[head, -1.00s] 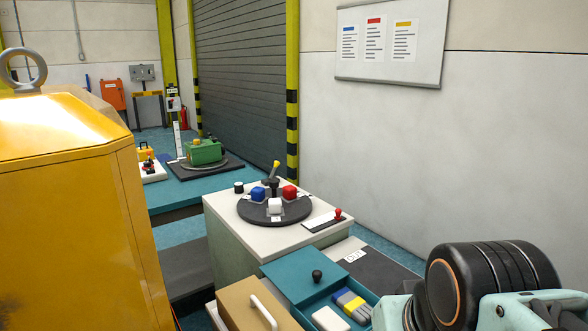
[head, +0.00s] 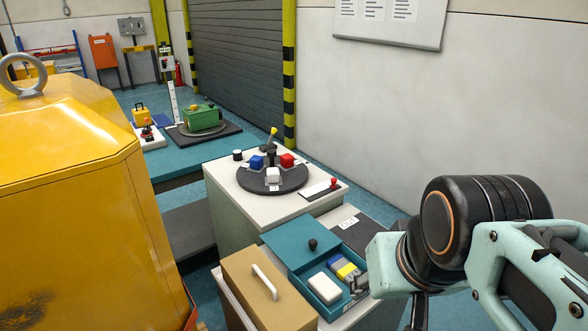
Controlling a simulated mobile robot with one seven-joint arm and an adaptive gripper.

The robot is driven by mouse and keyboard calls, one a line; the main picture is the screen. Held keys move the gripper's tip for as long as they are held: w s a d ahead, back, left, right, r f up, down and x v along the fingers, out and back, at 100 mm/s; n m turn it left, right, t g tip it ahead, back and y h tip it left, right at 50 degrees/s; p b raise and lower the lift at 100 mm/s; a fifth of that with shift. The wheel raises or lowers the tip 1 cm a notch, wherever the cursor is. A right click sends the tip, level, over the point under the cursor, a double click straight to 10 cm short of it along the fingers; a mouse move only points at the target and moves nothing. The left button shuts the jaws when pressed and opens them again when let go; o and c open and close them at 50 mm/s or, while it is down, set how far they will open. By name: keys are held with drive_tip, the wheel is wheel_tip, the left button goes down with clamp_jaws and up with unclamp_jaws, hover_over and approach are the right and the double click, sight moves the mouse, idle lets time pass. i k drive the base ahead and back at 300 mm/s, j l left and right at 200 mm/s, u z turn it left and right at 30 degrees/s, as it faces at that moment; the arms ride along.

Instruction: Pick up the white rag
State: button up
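A white folded piece (head: 325,288), which looks like the white rag, lies in the front left of an open teal box (head: 292,276). Beside it in the box are folded blue and yellow pieces (head: 345,267), with grey at their right end. My arm comes in from the right, and its pale end link (head: 384,262) is just right of the box. My gripper's fingers cannot be made out clearly; a small grey shape at the box's right side may be part of them or a grey cloth. The white piece appears untouched.
A teal lid with a black knob (head: 312,244) covers the box's back part. A tan box with a white handle (head: 264,281) stands left of it. Behind is a white-topped cabinet (head: 225,168) with a black turntable (head: 272,188). A large yellow housing (head: 70,190) blocks the left.

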sight(326, 289)
drive_tip(key=u, duration=1.75)
drive_tip(key=k+z, duration=0.15)
drive_tip(key=z, duration=1.35)
drive_tip(key=i+l, duration=0.2)
drive_tip(key=i+l+u, duration=0.15)
drive_tip(key=l, duration=0.25)
drive_tip(key=i+l, duration=0.25)
drive_tip(key=l+u, duration=0.05)
